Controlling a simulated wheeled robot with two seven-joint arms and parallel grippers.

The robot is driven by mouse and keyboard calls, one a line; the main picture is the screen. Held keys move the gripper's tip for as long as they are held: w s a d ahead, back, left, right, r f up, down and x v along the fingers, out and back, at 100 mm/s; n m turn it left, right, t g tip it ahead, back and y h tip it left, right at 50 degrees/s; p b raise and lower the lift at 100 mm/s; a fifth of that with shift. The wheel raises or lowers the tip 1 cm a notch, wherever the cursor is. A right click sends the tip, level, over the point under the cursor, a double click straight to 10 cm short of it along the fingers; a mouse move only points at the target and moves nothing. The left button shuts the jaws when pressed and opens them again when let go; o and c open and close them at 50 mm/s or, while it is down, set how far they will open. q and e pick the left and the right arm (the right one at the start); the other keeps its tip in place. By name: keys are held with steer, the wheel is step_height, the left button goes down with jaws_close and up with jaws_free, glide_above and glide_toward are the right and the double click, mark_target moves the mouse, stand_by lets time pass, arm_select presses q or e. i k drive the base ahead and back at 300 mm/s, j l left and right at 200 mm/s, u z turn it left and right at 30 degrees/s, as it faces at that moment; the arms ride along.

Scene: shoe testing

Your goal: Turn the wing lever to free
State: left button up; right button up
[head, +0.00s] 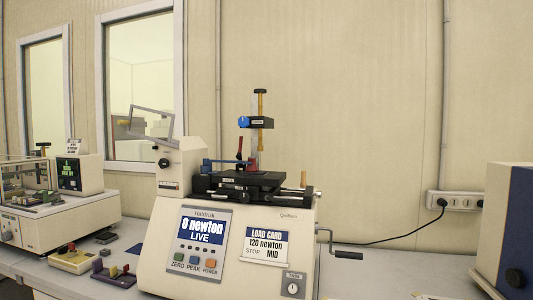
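The cream testing machine (232,240) stands on the bench in the middle of the head view. Its display (203,229) reads "0 newton LIVE", and a load card (266,245) reads "120 newton, STOP MID". On top is a black stage (245,184) with a small upright red lever (239,149) and a blue bar (222,161). A brass post (261,104) carries a dark block with a blue knob (243,122). I cannot tell which part is the wing lever, or its setting. Neither of my grippers is in view.
A hand crank (345,255) sticks out on the machine's right side. Small fixtures (72,260) lie on the bench at the left, near another instrument (55,215). A cream and blue box (508,235) stands at the right. Bench between is mostly clear.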

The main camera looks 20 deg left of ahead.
mark_target(268, 198)
steer(key=i+l+u, duration=0.2)
steer(key=u, duration=0.2)
steer(key=i+l+u, duration=0.4)
steer(key=k+j, duration=0.05)
